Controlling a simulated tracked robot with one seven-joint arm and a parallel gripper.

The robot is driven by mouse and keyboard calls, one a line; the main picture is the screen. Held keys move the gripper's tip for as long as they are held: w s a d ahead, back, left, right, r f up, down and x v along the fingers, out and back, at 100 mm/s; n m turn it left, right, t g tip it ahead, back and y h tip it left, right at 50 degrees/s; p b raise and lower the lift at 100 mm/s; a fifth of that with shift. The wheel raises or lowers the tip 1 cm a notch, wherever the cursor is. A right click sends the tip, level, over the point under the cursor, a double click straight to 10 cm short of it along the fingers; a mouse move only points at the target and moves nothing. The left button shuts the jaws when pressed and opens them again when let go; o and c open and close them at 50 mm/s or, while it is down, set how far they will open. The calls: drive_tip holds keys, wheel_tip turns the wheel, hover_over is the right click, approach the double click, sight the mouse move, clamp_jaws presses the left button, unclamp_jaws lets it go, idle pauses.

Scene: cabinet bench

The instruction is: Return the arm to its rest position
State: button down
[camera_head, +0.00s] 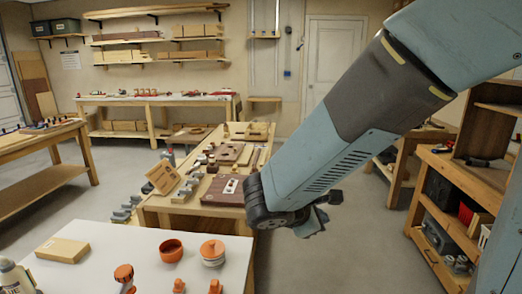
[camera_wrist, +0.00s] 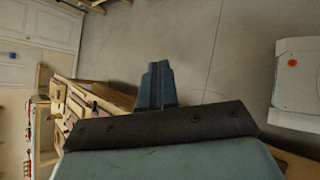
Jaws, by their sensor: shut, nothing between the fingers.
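My arm reaches in from the upper right in the head view and angles down to the left. My gripper (camera_head: 312,222) hangs in the air at the arm's lower end, just right of the wooden workbench (camera_head: 178,221). In the wrist view, the gripper's fingers (camera_wrist: 156,85) are together, with nothing between them, and the grey floor (camera_wrist: 215,50) lies behind them. The arm covers part of the room behind it.
A wooden shelf unit (camera_head: 455,200) is at right. Open floor lies between bench and shelf.

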drive_tip(key=s+d+r+m+g+y, duration=0.1)
drive_tip(key=s+d+r+m+y, duration=0.7)
drive_tip(key=m, duration=1)
wheel_tip(320, 180, up, 3)
drive_tip(key=shift+s+d+f+m+g, duration=0.1)
drive_tip(key=shift+s+d+m+g, duration=0.2)
drive_tip(key=shift+s+d, duration=0.75)
drive_tip(key=shift+s+a, duration=0.15)
drive_tip(key=shift+s, duration=0.05)
